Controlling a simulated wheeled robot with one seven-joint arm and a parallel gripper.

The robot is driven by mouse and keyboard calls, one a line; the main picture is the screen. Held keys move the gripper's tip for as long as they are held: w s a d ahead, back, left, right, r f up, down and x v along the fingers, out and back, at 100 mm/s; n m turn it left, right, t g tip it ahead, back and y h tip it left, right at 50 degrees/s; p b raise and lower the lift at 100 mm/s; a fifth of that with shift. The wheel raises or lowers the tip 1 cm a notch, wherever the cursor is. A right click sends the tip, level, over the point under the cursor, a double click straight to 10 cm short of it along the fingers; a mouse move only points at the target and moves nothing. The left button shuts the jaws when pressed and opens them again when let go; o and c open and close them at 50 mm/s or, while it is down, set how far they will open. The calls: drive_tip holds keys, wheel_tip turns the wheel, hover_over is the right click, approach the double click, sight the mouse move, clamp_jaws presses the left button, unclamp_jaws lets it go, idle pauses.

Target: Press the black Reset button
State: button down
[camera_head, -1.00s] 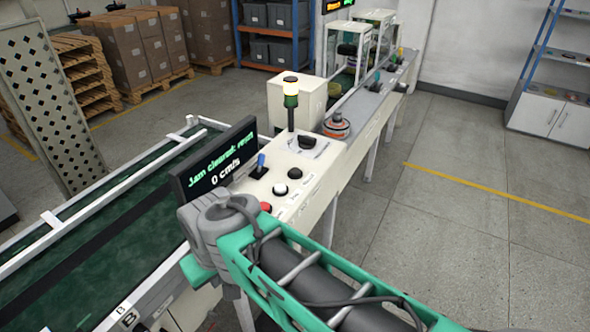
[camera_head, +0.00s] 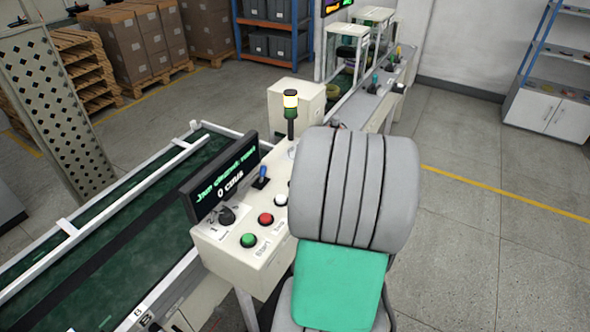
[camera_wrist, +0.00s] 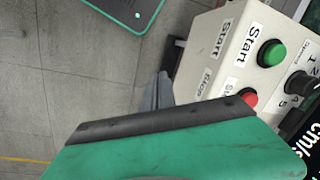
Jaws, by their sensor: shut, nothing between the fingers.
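The cream control panel (camera_head: 233,252) stands left of my arm in the head view. On it are a green Start button (camera_head: 249,240), a red button (camera_head: 265,219) and a white button (camera_head: 281,200). The black Reset button is mostly or wholly hidden behind my arm; only a dark sliver shows at its edge. In the wrist view, the green button (camera_wrist: 271,53) and red button (camera_wrist: 243,100) show, with no Reset button visible. My gripper (camera_wrist: 159,90) shows its grey fingertips, shut and empty, beside the panel's edge. The head view hides it behind my arm.
A black selector knob (camera_head: 227,216) and a blue-tipped lever (camera_head: 262,175) stand on the panel. A screen (camera_head: 222,180) reading "Jam cleared: reset" and "0 cm/s" rises behind them. A signal lamp (camera_head: 291,112) stands farther back. The floor at right is open.

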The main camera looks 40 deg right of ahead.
drive_tip(key=w+d+r+n+t, duration=0.2)
drive_tip(key=w+d+n, duration=0.1)
drive_tip(key=w, duration=0.2)
drive_tip(key=w+d+r+n+t, duration=0.2)
drive_tip(key=w+d+r+n, duration=0.1)
drive_tip(key=w+d, duration=0.1)
drive_tip(key=w+d+r+n+t+h, duration=0.1)
drive_tip(key=w+d+r+n, duration=0.1)
drive_tip(key=w, duration=0.4)
drive_tip(key=shift+w+d+r+n+t, duration=0.1)
drive_tip(key=shift+d+r+n+t, duration=0.15)
drive_tip(key=shift+d, duration=0.2)
drive_tip(key=shift+w+d+n+t, duration=0.1)
drive_tip(key=shift+d+n+t, duration=0.05)
drive_tip(key=shift+d+n, duration=0.25)
drive_tip(key=w+r+n+t, duration=0.2)
drive_tip(key=w+r+n, duration=0.3)
drive_tip(key=n, duration=0.3)
drive_tip(key=shift+d+r+t, duration=0.2)
drive_tip(key=shift+t, duration=0.1)
drive_tip(key=shift+f+n, duration=0.1)
drive_tip(key=shift+n, duration=0.15)
wheel_tip(320, 180, down, 8)
drive_tip(key=b, duration=0.3)
drive_tip(key=shift+f+b, duration=0.2)
drive_tip(key=shift+b, duration=0.1)
drive_tip(key=shift+f+h, duration=0.15)
drive_tip(key=shift+h, duration=0.15)
